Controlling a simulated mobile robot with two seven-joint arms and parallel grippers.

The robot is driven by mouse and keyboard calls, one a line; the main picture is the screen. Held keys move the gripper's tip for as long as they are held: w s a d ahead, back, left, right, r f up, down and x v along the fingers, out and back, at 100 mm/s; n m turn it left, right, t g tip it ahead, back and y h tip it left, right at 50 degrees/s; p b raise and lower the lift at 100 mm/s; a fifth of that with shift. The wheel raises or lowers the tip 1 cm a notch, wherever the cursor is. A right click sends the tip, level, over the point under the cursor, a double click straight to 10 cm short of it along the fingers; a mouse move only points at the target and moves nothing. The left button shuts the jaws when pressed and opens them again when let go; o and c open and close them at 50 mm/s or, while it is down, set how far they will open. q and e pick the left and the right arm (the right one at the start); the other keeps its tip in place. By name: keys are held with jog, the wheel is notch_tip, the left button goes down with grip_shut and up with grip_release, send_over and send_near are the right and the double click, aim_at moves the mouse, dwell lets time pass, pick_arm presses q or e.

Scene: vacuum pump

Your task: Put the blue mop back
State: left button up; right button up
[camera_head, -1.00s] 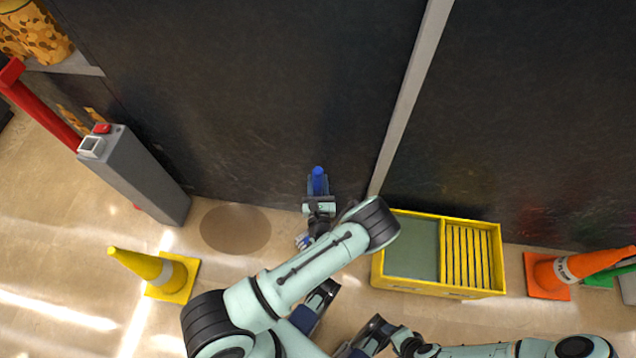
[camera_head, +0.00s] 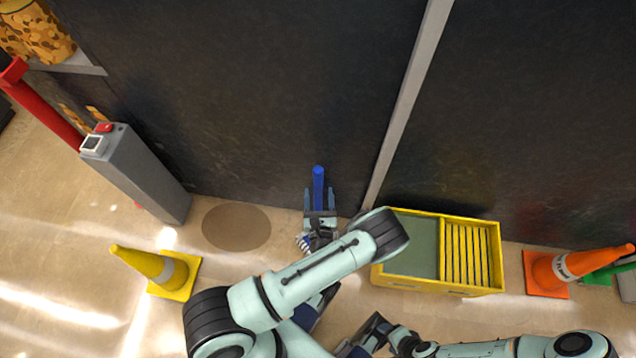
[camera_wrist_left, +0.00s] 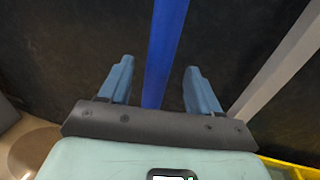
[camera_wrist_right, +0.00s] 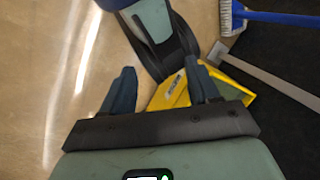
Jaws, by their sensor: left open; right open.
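The blue mop (camera_head: 318,178) stands against the dark wall. Its blue handle (camera_wrist_left: 164,45) rises between the fingers of my left gripper in the left wrist view. Its pale bristled head (camera_wrist_right: 229,17) shows at the top of the right wrist view. My left gripper (camera_head: 319,194) is open, with one finger on each side of the handle and a gap on both sides; it also shows in the left wrist view (camera_wrist_left: 159,68). My right gripper (camera_wrist_right: 160,66) is open and empty, low and away from the mop. My left arm hides part of the floor near the mop head.
A yellow crate (camera_head: 430,290) stands right of the mop. A yellow cone (camera_head: 150,264) and a grey post (camera_head: 145,178) with a red bar are at left. An orange cone (camera_head: 560,268) is at right. A pale strip (camera_head: 405,105) runs up the dark wall.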

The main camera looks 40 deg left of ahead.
pick_arm(q)
jog(key=v, duration=0.7)
pick_arm(e)
jog(key=shift+s+a+r, duration=0.25)
jog(key=shift+s+r, duration=0.2)
jog(key=shift+s, duration=0.05)
pick_arm(q)
jog(key=shift+w, duration=0.1)
